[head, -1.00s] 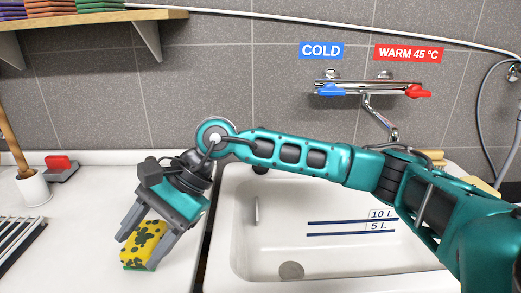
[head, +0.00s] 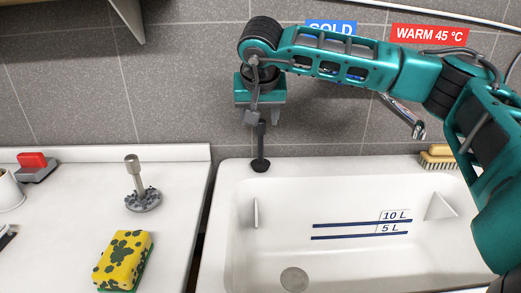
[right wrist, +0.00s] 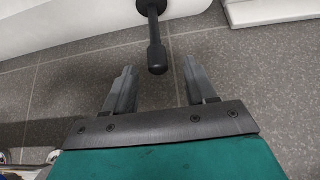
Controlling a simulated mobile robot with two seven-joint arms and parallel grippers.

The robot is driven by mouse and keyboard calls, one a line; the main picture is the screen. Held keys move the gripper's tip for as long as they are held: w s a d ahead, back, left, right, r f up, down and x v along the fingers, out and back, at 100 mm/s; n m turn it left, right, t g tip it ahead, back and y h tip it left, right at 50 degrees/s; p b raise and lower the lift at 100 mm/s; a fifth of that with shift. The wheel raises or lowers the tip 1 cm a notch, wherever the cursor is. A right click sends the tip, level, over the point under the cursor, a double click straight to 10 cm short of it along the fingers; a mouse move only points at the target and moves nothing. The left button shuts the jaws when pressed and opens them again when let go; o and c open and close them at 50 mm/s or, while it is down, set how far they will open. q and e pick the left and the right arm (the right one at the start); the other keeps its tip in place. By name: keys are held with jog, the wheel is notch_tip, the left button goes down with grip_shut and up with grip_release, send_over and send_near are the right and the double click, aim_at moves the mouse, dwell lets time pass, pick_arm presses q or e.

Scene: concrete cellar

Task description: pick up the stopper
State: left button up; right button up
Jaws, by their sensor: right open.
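The stopper (head: 260,160) is black, with a round base and an upright handle. It stands on the back rim of the sink (head: 226,215). My right gripper (head: 262,120) is open above it, fingers pointing down around the top of the handle. In the right wrist view, the stopper's knobbed handle (right wrist: 156,45) reaches between the tips of the open right gripper (right wrist: 159,66), with a gap on each side. The jaws hold nothing. My left gripper is not in view.
A yellow sponge (head: 121,258) with dark spots lies on the counter (head: 60,240). Behind it stands a metal tool (head: 134,175) with a speckled round base. A red-topped block (head: 35,165) is at the far left. A brush (head: 438,157) lies on the right rim. The sink basin is empty.

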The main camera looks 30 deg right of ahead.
aim_at(260, 130)
jog(key=x, duration=0.6)
jog(key=shift+w+d+f, duration=0.1)
jog(key=shift+d+f, duration=0.15)
jog(key=shift+f, duration=0.1)
grip_shut()
